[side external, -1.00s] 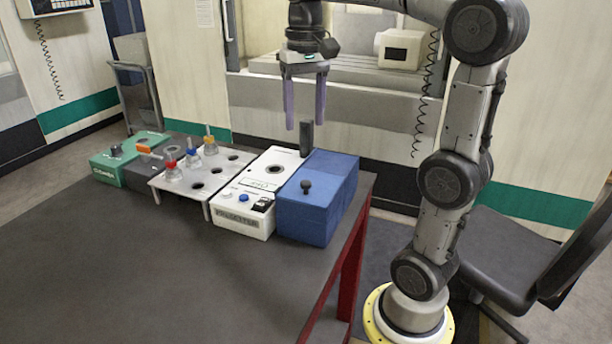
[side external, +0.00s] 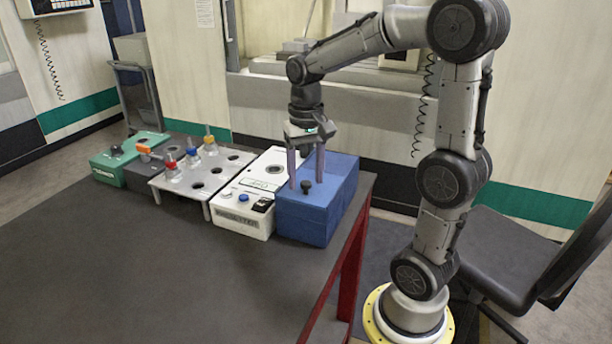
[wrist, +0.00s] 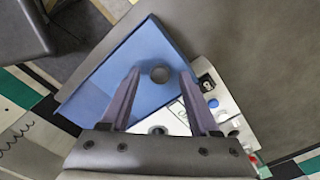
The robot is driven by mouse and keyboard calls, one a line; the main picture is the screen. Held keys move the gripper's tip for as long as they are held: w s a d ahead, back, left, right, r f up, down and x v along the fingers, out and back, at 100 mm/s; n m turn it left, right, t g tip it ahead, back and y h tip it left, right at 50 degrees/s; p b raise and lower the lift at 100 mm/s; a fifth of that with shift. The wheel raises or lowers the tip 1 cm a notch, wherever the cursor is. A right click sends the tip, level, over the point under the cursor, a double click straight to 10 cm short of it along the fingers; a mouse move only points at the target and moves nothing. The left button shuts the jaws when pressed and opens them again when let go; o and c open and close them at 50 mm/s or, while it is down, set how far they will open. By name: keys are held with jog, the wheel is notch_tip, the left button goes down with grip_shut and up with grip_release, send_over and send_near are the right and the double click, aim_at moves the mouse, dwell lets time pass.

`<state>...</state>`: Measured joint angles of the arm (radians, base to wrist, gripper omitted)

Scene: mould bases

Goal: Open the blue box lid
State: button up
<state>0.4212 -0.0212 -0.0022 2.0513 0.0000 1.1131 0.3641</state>
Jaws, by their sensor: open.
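The blue box (side external: 302,222) stands at the right end of the row on the table, its lid (side external: 342,170) closed. A small black knob (side external: 306,187) sits on top near the front of the lid. My gripper (side external: 306,184) is open and empty, pointing down over the lid. In the wrist view, the fingertips of my gripper (wrist: 159,72) lie on either side of the round knob (wrist: 160,74), with gaps between. The blue lid (wrist: 148,40) fills the middle of that view. I cannot tell whether the fingertips touch the lid.
The white presetter box (side external: 243,215) stands close against the blue box's left side. Further left are a grey rack (side external: 178,183) with several coloured-top holders and a green box (side external: 108,172). The front of the dark table (side external: 140,270) is clear. A chair (side external: 520,250) stands at right.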

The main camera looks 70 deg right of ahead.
jog(key=shift+f, duration=0.25)
grip_shut()
dwell(1.4)
